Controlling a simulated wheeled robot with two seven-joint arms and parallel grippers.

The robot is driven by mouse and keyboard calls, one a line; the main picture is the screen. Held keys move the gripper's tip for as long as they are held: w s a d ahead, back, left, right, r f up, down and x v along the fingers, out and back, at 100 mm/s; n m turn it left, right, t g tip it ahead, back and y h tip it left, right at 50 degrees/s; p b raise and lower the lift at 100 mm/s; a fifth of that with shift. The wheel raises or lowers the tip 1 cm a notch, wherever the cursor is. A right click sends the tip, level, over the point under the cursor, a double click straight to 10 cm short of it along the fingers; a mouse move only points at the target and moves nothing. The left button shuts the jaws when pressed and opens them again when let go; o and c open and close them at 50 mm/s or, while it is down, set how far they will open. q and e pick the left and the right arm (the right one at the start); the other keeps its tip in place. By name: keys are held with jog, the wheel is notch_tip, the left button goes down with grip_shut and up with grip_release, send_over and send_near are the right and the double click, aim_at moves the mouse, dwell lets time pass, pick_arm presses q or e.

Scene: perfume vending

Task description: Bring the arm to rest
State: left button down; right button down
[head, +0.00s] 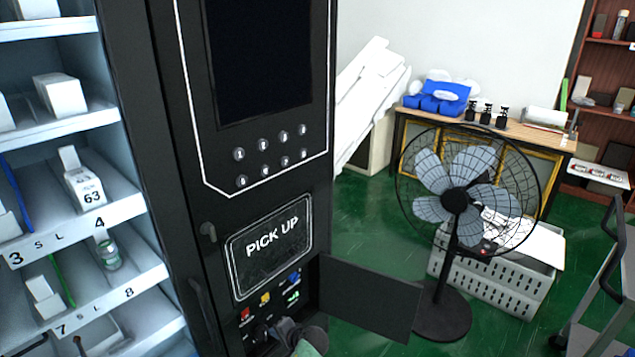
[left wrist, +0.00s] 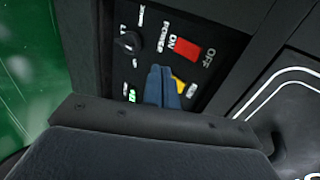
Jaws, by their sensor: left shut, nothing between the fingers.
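My left gripper (head: 272,331) is low in the head view, in front of the control panel of the black vending machine (head: 175,150). Its fingers (left wrist: 162,86) are shut and empty in the left wrist view. They overlap the panel there; whether they touch it I cannot tell. The panel carries a red ON/OFF power switch (left wrist: 190,48), a black knob (left wrist: 128,42) and a yellow button (left wrist: 178,86) partly hidden by the fingers. A green light shows lower left of them. My right gripper is not in view.
An open black door (head: 370,298) sticks out right of the panel. A standing fan (head: 455,200) and a white crate (head: 495,275) are beyond it. Lit shelves (head: 80,235) with small boxes stand left. A cart (head: 610,290) stands far right. Green floor lies between.

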pick_arm(q)
jog(key=s+d+r+n+g+h, duration=0.1)
jog(key=s+d+r+n+h, duration=0.3)
jog(key=r, duration=0.3)
jog(key=s+n+h, duration=0.1)
jog(key=s+h, duration=0.3)
jog(key=s, duration=0.3)
jog(key=s+a+f+g+h, duration=0.1)
jog(key=s+f, duration=0.3)
jog(key=s, duration=1.2)
jog(key=s+a+f+g+h, duration=0.1)
jog(key=s+f+g, duration=0.2)
jog(key=s, duration=1.2)
notch_tip(320, 180, down, 2)
jog(key=shift+s+a+f+g, duration=0.1)
jog(key=shift+s+a+g, duration=0.2)
jog(key=shift+s, duration=0.1)
